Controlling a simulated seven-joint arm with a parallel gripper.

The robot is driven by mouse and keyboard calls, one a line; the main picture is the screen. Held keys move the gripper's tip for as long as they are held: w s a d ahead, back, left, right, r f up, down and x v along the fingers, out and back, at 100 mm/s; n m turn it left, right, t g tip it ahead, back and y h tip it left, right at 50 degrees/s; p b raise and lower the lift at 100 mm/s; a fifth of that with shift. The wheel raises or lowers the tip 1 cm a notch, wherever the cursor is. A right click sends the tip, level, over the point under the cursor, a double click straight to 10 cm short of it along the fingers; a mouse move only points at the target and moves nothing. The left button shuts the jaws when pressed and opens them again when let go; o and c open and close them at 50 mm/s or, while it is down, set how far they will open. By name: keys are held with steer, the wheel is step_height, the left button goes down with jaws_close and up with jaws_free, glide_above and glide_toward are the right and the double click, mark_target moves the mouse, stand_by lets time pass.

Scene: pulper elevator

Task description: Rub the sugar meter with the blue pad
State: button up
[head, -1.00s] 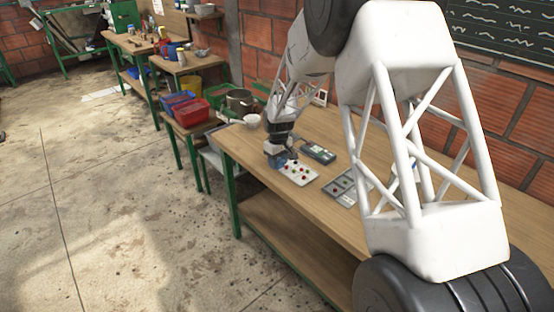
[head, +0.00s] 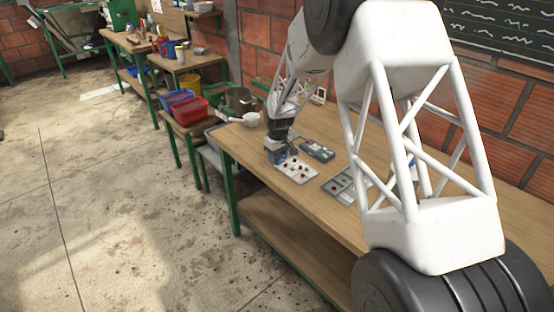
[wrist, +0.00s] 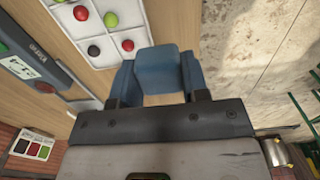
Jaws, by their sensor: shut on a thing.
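The blue pad (wrist: 160,72) is a small blue block held between the two blue fingers of my gripper (head: 278,156) in the wrist view. My gripper is shut on it. The sugar meter (head: 317,150) is a dark grey-blue handheld device with a small display, lying flat on the bench. It also shows at the left of the wrist view (wrist: 30,66). My gripper is to the left of the meter in the head view, apart from it, at the far-left edge of the white card of balls.
A second grey tray (head: 339,187) lies nearer. A colour card (wrist: 34,145) is behind the meter.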

steer(key=w+d+r, duration=0.2)
steer(key=w+d, duration=0.3)
steer(key=w, duration=0.4)
steer(key=w+d+r, duration=0.3)
steer(key=w+d, duration=0.2)
steer(key=w, duration=0.5)
steer(key=shift+w+r, duration=0.3)
steer(key=shift+r, duration=0.05)
